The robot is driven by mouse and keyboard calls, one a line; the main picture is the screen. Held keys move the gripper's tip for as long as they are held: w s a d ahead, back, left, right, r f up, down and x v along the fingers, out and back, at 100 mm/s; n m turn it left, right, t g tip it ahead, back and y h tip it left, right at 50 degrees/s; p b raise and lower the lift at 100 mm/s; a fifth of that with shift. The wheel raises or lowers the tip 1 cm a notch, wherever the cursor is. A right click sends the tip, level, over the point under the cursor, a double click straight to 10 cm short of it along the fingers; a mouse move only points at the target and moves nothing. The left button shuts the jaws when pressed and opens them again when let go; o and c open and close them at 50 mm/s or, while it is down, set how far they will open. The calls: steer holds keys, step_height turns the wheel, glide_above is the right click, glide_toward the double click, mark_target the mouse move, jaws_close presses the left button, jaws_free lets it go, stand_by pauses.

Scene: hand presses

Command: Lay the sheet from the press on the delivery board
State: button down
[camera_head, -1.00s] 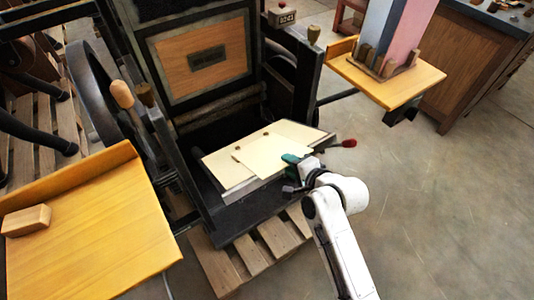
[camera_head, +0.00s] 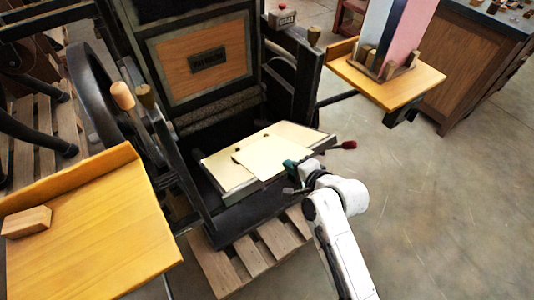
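The cream sheet (camera_head: 261,157) lies on the pale platen of the press (camera_head: 234,182), which sits in the middle of the view. My gripper (camera_head: 290,166) is at the sheet's right edge, with teal-green fingertips over or against it. Whether the fingers are closed on the sheet is too small to tell. A yellow wooden board with a raised back rim (camera_head: 95,240) is at the left. Another yellow board (camera_head: 425,80) is at the upper right. The frames do not label which one is the delivery board.
A wooden block (camera_head: 27,222) lies on the left board. Blue and pink stacks (camera_head: 405,35) stand on the right board between posts. The flywheel (camera_head: 92,85) and a wooden handle (camera_head: 122,95) stand between press and left board.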

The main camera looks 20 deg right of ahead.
steer(key=shift+p+v, duration=1.2)
steer(key=shift+v, duration=0.3)
steer(key=shift+s+d+r+p, duration=0.15)
steer(key=shift+s+r+p, duration=0.25)
steer(key=shift+r+p, duration=0.4)
steer(key=shift+s+d+r+p, duration=0.1)
steer(key=shift+s+r+p, duration=0.3)
steer(key=shift+r+p, duration=0.4)
steer(key=shift+s+d+r+p, duration=0.15)
steer(key=shift+s+r+p, duration=0.35)
steer(key=shift+p, duration=0.5)
steer(key=shift+w+r, duration=0.15)
